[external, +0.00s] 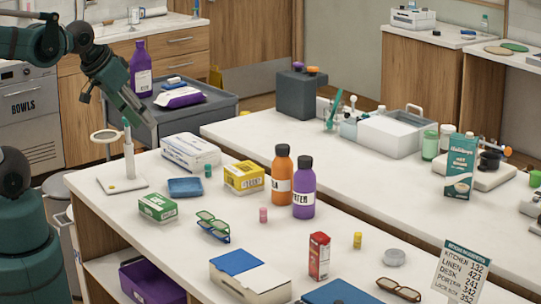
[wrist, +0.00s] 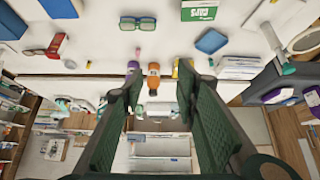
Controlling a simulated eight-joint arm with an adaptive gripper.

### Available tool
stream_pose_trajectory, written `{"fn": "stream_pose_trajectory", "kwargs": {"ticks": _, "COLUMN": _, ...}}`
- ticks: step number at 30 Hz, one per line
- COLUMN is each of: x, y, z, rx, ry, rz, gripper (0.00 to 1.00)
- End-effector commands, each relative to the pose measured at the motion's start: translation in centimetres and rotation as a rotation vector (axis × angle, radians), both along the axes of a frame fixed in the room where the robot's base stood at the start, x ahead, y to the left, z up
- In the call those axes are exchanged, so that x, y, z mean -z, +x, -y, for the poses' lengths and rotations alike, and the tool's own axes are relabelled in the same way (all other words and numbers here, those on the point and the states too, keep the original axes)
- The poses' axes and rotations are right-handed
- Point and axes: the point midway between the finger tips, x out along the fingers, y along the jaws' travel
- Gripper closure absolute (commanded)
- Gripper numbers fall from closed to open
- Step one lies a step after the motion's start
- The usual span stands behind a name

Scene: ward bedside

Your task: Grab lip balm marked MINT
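Several small lip-balm-sized cylinders stand on the near white table: a green one (external: 208,170) beside the blue folded cloth, a pink one (external: 263,214) in the middle, and a yellow one (external: 357,240) at the right. Their markings are too small to read, so I cannot tell which says MINT. The pink one (wrist: 136,27) and the yellow one (wrist: 88,64) also show in the wrist view. My gripper (external: 145,112) hangs above the table's far left corner, near the ring stand. In the wrist view my gripper (wrist: 159,70) is open, with nothing between its fingers.
An orange bottle (external: 282,175) and a purple bottle (external: 304,188) stand near a yellow box (external: 244,177). The ring stand (external: 129,160), blue cloth (external: 185,187), green box (external: 157,208) and glasses (external: 212,226) lie leftward. A red box (external: 319,256) stands in front.

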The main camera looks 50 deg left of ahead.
Motion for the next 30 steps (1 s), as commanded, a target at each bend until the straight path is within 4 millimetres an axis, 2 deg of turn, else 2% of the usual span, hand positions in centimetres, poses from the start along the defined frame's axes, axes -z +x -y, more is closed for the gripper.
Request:
{"fn": "stream_pose_trajectory", "kwargs": {"ticks": 8, "x": 0.0, "y": 0.1, "z": 0.0, "rx": 0.003, "ry": 0.003, "rz": -0.001, "gripper": 0.69}}
{"fn": "stream_pose_trajectory", "kwargs": {"ticks": 14, "x": -0.4, "y": 1.0, "z": -0.3, "rx": 0.029, "ry": 0.027, "rz": -0.014, "gripper": 0.69}}
{"fn": "stream_pose_trajectory", "kwargs": {"ticks": 20, "x": -0.9, "y": 2.8, "z": -1.0, "rx": 0.090, "ry": 0.077, "rz": -0.044, "gripper": 0.69}}
{"fn": "stream_pose_trajectory", "kwargs": {"ticks": 30, "x": -1.5, "y": 7.0, "z": -2.7, "rx": 0.232, "ry": 0.181, "rz": -0.111, "gripper": 0.69}}
